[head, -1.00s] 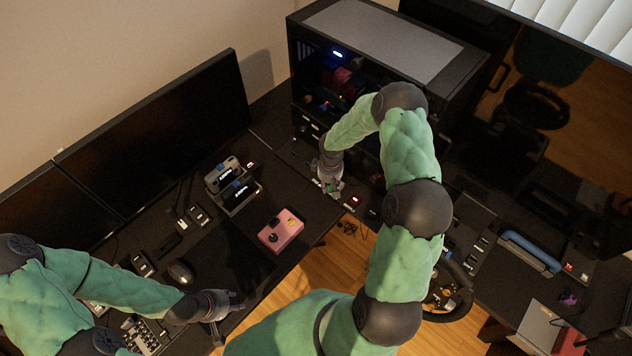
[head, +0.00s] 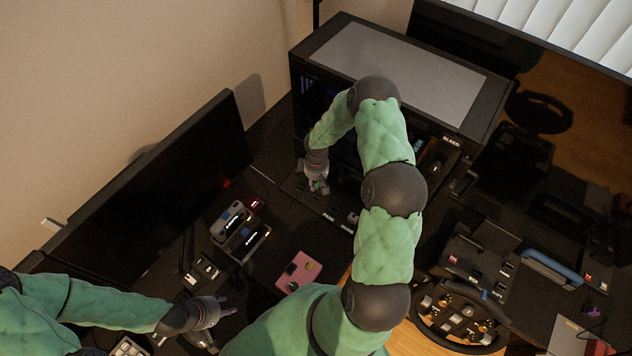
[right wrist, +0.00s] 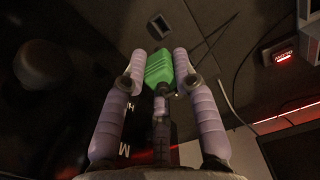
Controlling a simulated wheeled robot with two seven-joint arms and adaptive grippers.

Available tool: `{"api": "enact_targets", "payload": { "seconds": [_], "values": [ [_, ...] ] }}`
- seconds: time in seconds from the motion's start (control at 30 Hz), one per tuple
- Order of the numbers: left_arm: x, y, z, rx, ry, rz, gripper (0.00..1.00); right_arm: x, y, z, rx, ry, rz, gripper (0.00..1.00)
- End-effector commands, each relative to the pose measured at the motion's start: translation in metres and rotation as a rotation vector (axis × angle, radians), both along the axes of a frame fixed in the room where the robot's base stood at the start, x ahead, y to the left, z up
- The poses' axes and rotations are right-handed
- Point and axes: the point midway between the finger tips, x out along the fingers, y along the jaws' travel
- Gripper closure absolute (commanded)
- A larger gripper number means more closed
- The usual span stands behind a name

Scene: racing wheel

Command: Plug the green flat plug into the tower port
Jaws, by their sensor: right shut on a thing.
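The green flat plug (right wrist: 159,68) sits between the fingertips of my right gripper (right wrist: 161,72) in the right wrist view, with a dark cable at its near end. In the head view my right gripper (head: 319,185) is low in front of the black computer tower (head: 300,95), and a bit of green shows at its fingers.
A pink box (head: 298,271) and a dock with two devices (head: 240,232) stand on the desk left of my right arm. A monitor (head: 165,185) stands behind them. A steering wheel (head: 460,318) is at lower right. A red-lit box (right wrist: 283,53) and loose cables lie near the plug.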

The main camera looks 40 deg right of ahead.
Motion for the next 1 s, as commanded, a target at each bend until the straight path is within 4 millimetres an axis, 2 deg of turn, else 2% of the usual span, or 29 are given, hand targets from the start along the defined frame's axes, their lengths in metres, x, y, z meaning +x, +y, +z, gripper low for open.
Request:
{"api": "enact_targets", "payload": {
  "seconds": [0.33,1.0],
  "values": [
    [0.000,0.000,-0.007,0.000,-0.001,0.000,0.60,0.000,0.000,-0.002,0.002,0.005,0.006,0.99],
    [0.000,0.000,-0.055,0.000,-0.001,0.000,0.60,0.000,0.000,-0.054,0.001,0.004,0.006,0.99]
  ]
}}
